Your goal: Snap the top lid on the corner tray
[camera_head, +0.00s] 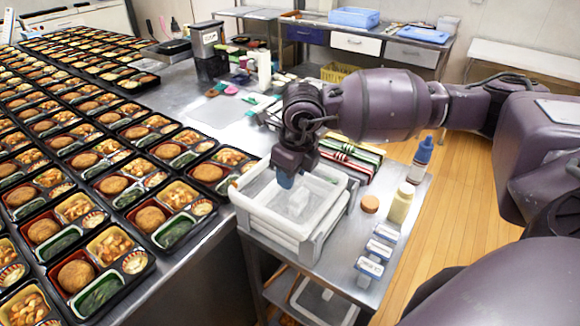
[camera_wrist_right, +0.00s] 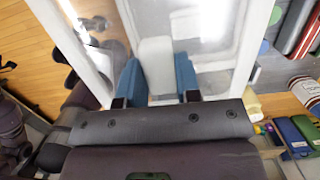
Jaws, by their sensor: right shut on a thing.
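My right gripper (camera_head: 287,180) reaches down into a white bin (camera_head: 245,212) on the side cart. Its two blue fingertips (camera_wrist_right: 157,82) are shut on a pale whitish piece (camera_wrist_right: 157,62), seen between them in the right wrist view. Clear or frosted material lies inside the bin, but I cannot make out single lids. Black bento trays fill the steel table at the left in rows. One open tray (camera_head: 128,268) near the table's front edge holds a brown patty, a green side and other food. I cannot tell which tray is the corner one. My left gripper is out of view.
A sauce bottle (camera_head: 401,203), a blue-capped bottle (camera_head: 421,160), a round brown-topped jar (camera_head: 370,204) and small white containers (camera_head: 370,268) stand right of the bin. Dark striped boxes (camera_head: 350,155) lie behind it.

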